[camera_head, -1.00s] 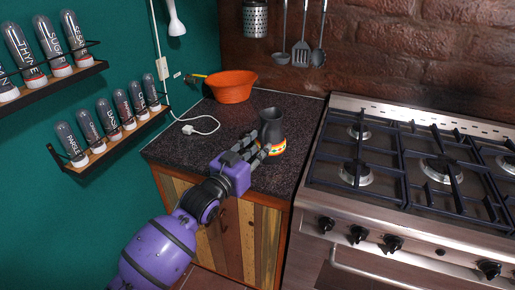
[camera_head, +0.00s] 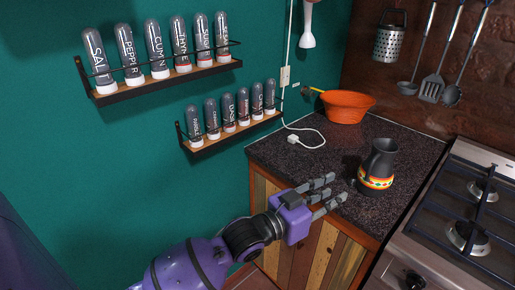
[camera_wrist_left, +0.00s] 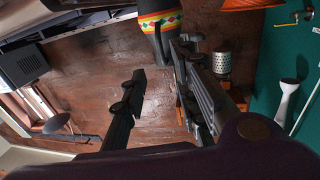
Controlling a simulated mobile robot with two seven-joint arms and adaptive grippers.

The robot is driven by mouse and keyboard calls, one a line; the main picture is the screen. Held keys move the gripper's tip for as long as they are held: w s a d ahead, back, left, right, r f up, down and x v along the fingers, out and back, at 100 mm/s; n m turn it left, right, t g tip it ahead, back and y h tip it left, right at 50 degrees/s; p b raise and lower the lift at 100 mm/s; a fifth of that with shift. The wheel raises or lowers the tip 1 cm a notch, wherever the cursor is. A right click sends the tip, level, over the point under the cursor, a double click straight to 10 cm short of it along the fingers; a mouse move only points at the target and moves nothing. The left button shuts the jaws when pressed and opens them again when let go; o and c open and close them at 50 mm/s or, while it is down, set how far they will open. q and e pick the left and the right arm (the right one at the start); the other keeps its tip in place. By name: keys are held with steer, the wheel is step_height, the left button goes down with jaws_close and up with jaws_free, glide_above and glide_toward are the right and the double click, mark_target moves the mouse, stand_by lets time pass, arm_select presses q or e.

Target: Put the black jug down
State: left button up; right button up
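The black jug (camera_head: 380,160), with a red, yellow and green patterned band near its base, stands upright on the dark speckled countertop (camera_head: 290,162). My left gripper (camera_head: 328,190) is open and empty at the counter's front edge, to the lower left of the jug, with a gap between them. In the left wrist view the jug (camera_wrist_left: 158,18) shows at the top, cut off by the frame, beyond the spread fingers (camera_wrist_left: 165,85). My right gripper is in neither view.
An orange bowl (camera_head: 347,107) stands at the back of the counter, near a white cable with a plug (camera_head: 294,140). The gas stove (camera_head: 450,240) adjoins on the right. Spice racks (camera_head: 165,78) hang on the green wall. Utensils (camera_head: 433,88) hang at the back right.

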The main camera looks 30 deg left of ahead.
arm_select(q)
steer(key=s+a+f+n+g+y, duration=0.2)
steer(key=s+a+f+y, duration=0.1)
steer(key=s+f, duration=0.65)
steer(key=s+a+f+n+g+y, duration=0.1)
steer(key=s+a+f+n+y, duration=0.15)
steer(key=s+f, duration=0.7)
steer(key=s+a+f+g+y, duration=0.1)
steer(key=s+a+f+g, duration=0.1)
steer(key=s+f, duration=0.6)
steer(key=s+a+f+g+y, duration=0.2)
steer(key=s+a+f, duration=0.2)
steer(key=s+f, duration=0.4)
steer(key=s+n, duration=0.1)
steer(key=s, duration=0.3)
steer(key=shift+s+g, duration=0.2)
steer(key=shift+g, duration=0.2)
